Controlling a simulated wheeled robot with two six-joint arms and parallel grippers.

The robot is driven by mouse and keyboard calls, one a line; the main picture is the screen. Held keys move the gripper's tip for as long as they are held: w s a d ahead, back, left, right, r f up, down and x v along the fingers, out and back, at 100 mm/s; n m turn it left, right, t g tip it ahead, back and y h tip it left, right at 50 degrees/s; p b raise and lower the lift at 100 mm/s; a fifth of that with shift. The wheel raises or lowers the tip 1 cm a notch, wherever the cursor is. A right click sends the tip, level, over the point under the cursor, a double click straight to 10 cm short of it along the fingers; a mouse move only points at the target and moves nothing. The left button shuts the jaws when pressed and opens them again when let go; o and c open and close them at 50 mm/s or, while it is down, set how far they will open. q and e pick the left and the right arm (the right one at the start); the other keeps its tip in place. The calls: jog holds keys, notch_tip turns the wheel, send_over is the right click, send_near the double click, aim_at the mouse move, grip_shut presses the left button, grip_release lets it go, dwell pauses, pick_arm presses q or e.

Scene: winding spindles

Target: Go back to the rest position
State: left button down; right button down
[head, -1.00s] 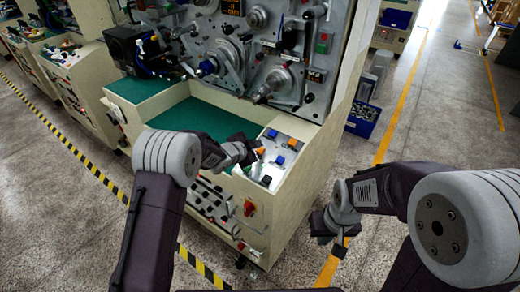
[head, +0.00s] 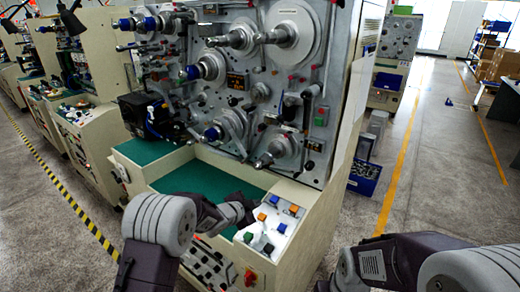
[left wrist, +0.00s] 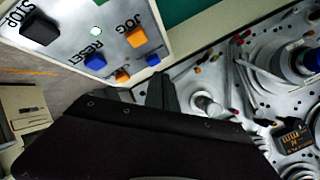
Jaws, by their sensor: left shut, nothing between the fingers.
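My left gripper (head: 246,207) is shut and empty. In the head view it is above the green work surface, beside the button panel (head: 272,228) at the machine's front right corner. In the left wrist view its dark fingers (left wrist: 161,92) show near the panel's orange JOG button (left wrist: 136,37), blue RESET button (left wrist: 95,61) and black STOP button (left wrist: 39,28). I cannot tell the exact gap to the panel. My right arm (head: 400,262) comes in at the lower right, and its fingers are out of view.
The winding machine (head: 262,100) with spindles, rollers and knobs stands upright in front of me. Its green work surface (head: 190,182) looks bare. More machines stand at the left behind a yellow-black floor line (head: 62,185). A blue bin (head: 364,175) stands right of the machine. The aisle (head: 440,150) is open.

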pick_arm(q)
jog(key=a+r+t, duration=0.2)
jog(key=a+r, duration=0.2)
jog(key=r, duration=0.3)
jog(key=s+a+f+n+g+y+b, duration=0.1)
jog(key=s+a+n+g+y, duration=0.1)
jog(key=s+a+n+y, duration=0.45)
jog(key=s+a+f+n+g, duration=0.2)
jog(key=s+f+n+g, duration=0.1)
jog(key=s, duration=0.6)
jog(key=s+a+f+n+g, duration=0.2)
jog(key=s+f+g, duration=0.1)
jog(key=s, duration=0.6)
jog(key=s+a+f+n+g, duration=0.2)
jog(key=s+f, duration=0.3)
jog(key=s, duration=0.4)
jog(key=shift+s+f+n+g, duration=0.3)
jog(key=shift+n+g, duration=0.3)
jog(key=shift+n, duration=0.25)
pick_arm(e)
jog(key=shift+f, duration=0.85)
pick_arm(q)
jog(key=shift+a+h, duration=0.1)
jog(key=shift+h, duration=0.15)
jog(key=shift+w, duration=0.1)
pick_arm(e)
jog(key=c, duration=2.1)
grip_release()
jog(key=shift+c, duration=0.2)
